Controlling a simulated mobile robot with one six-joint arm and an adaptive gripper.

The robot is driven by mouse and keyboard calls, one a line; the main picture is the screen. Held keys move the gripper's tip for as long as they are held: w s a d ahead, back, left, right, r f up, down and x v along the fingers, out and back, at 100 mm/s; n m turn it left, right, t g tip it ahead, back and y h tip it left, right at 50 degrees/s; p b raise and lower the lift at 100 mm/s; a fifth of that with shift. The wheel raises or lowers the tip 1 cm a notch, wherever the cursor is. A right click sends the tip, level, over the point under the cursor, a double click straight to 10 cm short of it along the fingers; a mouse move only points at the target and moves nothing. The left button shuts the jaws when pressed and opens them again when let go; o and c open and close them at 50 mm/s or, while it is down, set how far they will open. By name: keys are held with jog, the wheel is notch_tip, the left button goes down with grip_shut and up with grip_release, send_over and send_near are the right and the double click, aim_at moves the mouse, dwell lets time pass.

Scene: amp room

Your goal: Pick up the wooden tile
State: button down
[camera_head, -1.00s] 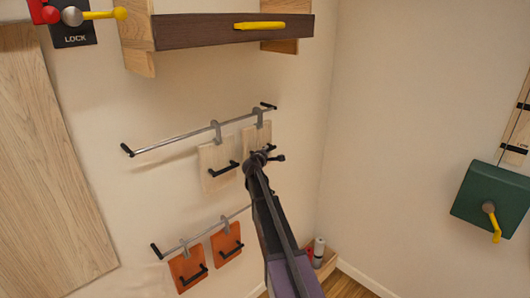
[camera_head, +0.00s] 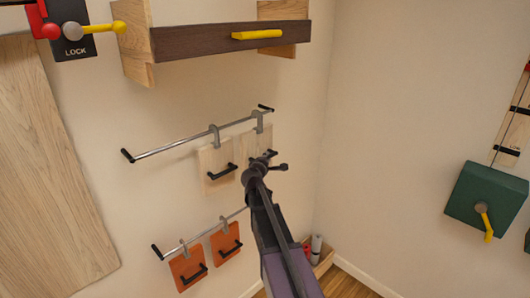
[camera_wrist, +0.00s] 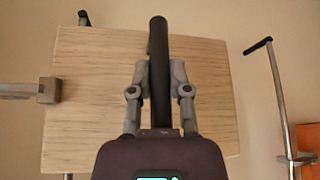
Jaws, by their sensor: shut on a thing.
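Two pale wooden tiles hang by grey hooks from the upper metal rail (camera_head: 180,143). My gripper (camera_head: 266,158) is at the right wooden tile (camera_head: 250,140), covering much of its lower part. In the wrist view this tile (camera_wrist: 95,115) fills the middle, and my gripper (camera_wrist: 159,88) is shut with its fingers on either side of the tile's black bar handle (camera_wrist: 158,50). The right tile's hook (camera_head: 258,122) still appears to be on the rail. The left wooden tile (camera_head: 213,160) hangs beside it, its black handle free.
Two orange tiles (camera_head: 187,268) hang on a lower rail (camera_head: 200,237). A dark-fronted shelf (camera_head: 200,38) with a yellow handle juts out above. A green box (camera_head: 486,205) hangs on the right wall. A small wooden tray (camera_head: 325,262) sits in the floor corner.

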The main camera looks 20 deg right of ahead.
jog(key=shift+s+a+r, duration=0.1)
jog(key=shift+s+a, duration=0.15)
jog(key=shift+s, duration=0.55)
jog(key=shift+s+a+r, duration=0.1)
jog(key=shift+s+a, duration=0.1)
jog(key=shift+s, duration=0.55)
jog(key=shift+s+a+r, duration=0.1)
jog(key=shift+s+a, duration=0.15)
jog(key=shift+s, duration=0.55)
jog(key=shift+f, duration=0.1)
notch_tip(320, 180, down, 10)
jog(key=b, duration=1)
jog(key=shift+f, duration=0.1)
